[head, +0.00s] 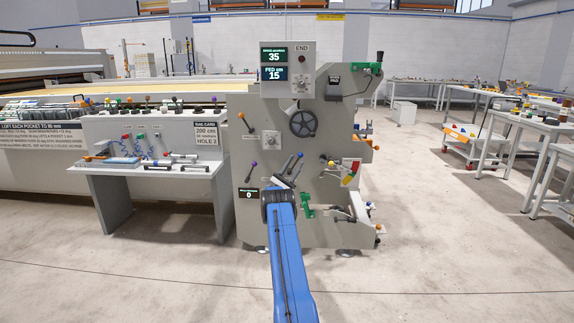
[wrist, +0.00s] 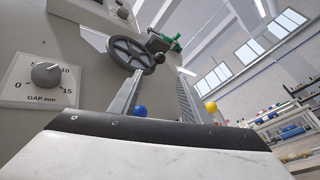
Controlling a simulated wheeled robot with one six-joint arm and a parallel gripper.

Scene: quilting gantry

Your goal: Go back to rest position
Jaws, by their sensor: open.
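My blue arm reaches forward from the bottom of the head view. My gripper (head: 293,160) is in front of the lower middle of the grey machine end panel (head: 254,125). Its two fingers point up and stand apart, with nothing between them. In the wrist view my gripper (wrist: 158,82) also shows open and empty, its fingers rising over the pale wrist body. I cannot tell how far the fingers are from the panel.
A gap dial (wrist: 45,75) is left in the wrist view. A control desk (head: 150,160) stands left. A cart (head: 468,135) and tables are right. Floor is clear right of my arm.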

